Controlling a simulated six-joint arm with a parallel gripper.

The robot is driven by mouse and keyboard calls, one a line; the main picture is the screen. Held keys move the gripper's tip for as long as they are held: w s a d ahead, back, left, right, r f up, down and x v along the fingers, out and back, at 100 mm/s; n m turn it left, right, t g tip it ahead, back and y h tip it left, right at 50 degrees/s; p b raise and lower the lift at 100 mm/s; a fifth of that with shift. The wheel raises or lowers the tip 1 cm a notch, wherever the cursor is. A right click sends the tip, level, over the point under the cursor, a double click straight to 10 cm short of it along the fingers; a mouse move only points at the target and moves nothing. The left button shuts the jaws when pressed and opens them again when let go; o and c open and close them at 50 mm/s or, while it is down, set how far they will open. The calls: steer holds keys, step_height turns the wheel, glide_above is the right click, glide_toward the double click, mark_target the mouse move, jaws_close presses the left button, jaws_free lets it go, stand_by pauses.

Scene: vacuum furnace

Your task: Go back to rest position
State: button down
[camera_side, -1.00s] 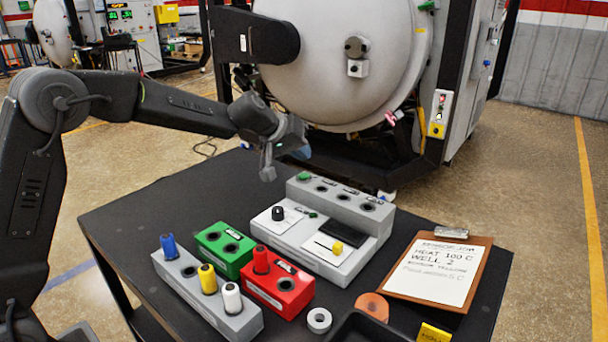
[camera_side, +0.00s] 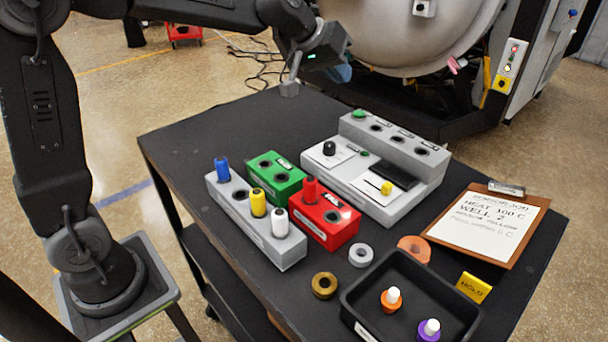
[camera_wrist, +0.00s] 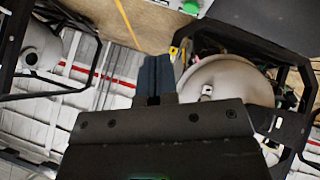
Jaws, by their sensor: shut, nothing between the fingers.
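My gripper (camera_side: 290,88) is shut and empty. In the side view it hangs over the back-left part of the black table (camera_side: 190,135), beyond the grey heater block (camera_side: 405,195) and apart from everything on the table. In the wrist view my gripper's shut fingers (camera_wrist: 155,78) show side by side with nothing between them. Behind them is the round furnace door (camera_wrist: 235,85), seen tilted.
A grey rack (camera_side: 255,235) holds blue, yellow and white plugs. A green block (camera_side: 275,180) and a red block (camera_side: 325,220) stand beside it. A black tray (camera_side: 365,310) holds orange and purple plugs. A clipboard (camera_side: 485,222) lies at right.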

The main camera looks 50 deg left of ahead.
steer(key=s+f+m+g+y, duration=0.1)
steer(key=s+f+m, duration=0.1)
steer(key=s, duration=1.3)
steer(key=s+f+m+g+y, duration=0.1)
steer(key=s+f, duration=0.2)
steer(key=s, duration=1.2)
steer(key=shift+s+f+m+y, duration=0.15)
steer(key=shift+s+m+y, duration=0.1)
steer(key=shift+m+y, duration=0.15)
steer(key=shift+a, duration=0.1)
